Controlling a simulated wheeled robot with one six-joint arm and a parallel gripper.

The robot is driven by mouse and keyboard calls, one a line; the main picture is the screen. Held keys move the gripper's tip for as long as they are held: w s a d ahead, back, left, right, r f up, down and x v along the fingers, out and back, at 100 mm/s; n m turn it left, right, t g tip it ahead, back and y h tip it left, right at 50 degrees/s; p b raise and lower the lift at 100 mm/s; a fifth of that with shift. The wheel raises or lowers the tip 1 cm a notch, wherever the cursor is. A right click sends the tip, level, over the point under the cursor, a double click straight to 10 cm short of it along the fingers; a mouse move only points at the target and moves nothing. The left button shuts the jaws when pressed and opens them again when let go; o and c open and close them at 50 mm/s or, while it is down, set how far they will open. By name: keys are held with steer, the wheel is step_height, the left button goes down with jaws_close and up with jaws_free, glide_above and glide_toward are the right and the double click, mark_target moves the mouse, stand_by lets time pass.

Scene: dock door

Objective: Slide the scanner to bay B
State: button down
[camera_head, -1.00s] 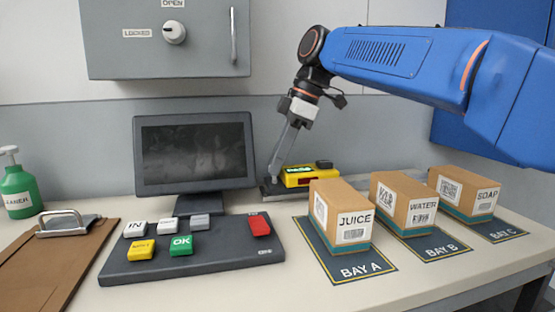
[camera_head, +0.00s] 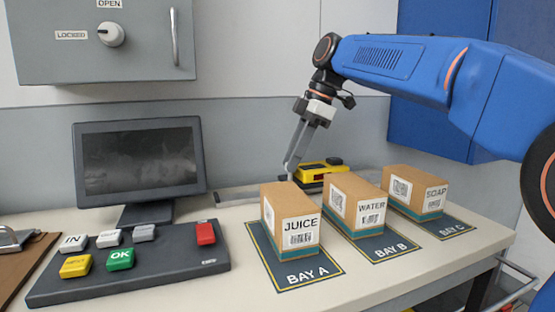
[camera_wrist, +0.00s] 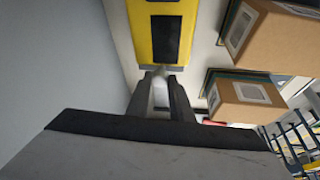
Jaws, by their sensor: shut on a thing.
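The yellow scanner (camera_head: 312,174), with a dark top, sits at the back of the counter on a low grey rail (camera_head: 235,196). In the head view it shows behind the gap between the juice box (camera_head: 290,232) and the water box (camera_head: 368,217), which stand on the bay A mat (camera_head: 308,277) and bay B mat (camera_head: 390,248). The boxes hide its lower front. My gripper (camera_head: 290,172) is at the scanner's left end. In the wrist view my gripper (camera_wrist: 161,82) is shut on the small grey grip at the end of the scanner (camera_wrist: 150,35).
The soap box (camera_head: 408,190) stands on the bay C mat (camera_head: 447,227) at right. A monitor (camera_head: 140,160) and a keypad (camera_head: 130,270) fill the left side. A grey wall cabinet (camera_head: 70,50) hangs above. The rail left of the scanner is bare.

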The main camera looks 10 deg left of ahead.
mark_target(314, 168)
steer(key=shift+w+d, duration=0.2)
steer(key=shift+d, duration=0.05)
steer(key=c, duration=1.6)
jaws_free()
steer(key=v, duration=1.2)
